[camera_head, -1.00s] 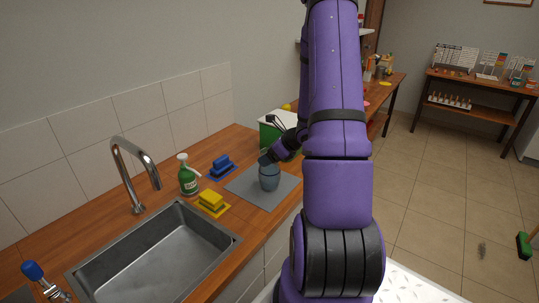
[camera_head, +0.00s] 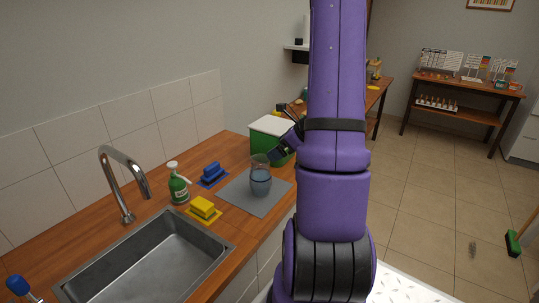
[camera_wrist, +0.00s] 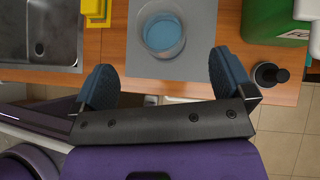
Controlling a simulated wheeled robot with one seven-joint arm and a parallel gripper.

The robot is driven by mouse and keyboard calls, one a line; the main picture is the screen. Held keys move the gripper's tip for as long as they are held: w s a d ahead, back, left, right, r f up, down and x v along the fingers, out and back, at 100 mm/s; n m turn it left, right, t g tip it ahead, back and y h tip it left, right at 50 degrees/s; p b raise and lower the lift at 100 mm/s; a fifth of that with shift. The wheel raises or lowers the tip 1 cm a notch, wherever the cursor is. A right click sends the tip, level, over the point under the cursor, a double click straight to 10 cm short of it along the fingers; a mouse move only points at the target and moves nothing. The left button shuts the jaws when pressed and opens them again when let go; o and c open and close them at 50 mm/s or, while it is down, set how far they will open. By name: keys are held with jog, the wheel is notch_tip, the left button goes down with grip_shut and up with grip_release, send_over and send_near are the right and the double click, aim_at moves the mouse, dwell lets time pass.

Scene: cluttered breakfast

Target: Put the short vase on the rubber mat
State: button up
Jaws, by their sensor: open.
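The short vase (camera_head: 260,181) is a clear glass with blue content in its lower part. It stands upright on the grey rubber mat (camera_head: 238,200) on the wooden counter. In the wrist view the vase (camera_wrist: 163,32) shows from above on the mat (camera_wrist: 140,67), beyond my fingertips. My gripper (camera_wrist: 164,75) is open and empty, its two blue finger pads apart and clear of the vase. In the head view my gripper (camera_head: 281,152) is small and partly hidden by my purple arm, beside the vase on its far right side.
A green box with a white lid (camera_head: 265,127) stands behind the mat. A green spray bottle (camera_head: 178,184), a blue brush (camera_head: 212,172) and a yellow sponge (camera_head: 203,208) are left of the mat. The sink (camera_head: 145,262) is nearer. A dark bottle (camera_wrist: 268,74) stands right of my gripper.

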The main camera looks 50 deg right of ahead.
jog(key=a+r+n+g+y, duration=0.1)
jog(key=a+r+n+g, duration=0.1)
jog(key=a+r+n, duration=0.7)
jog(key=a+r+n+g+y, duration=0.15)
jog(key=a+r+n, duration=0.45)
jog(key=a, duration=0.6)
jog(key=s+a+r+n+h, duration=0.5)
jog(key=s+a+r+n, duration=0.4)
jog(key=n, duration=0.8)
jog(key=s+a, duration=0.3)
jog(key=shift+n, duration=0.4)
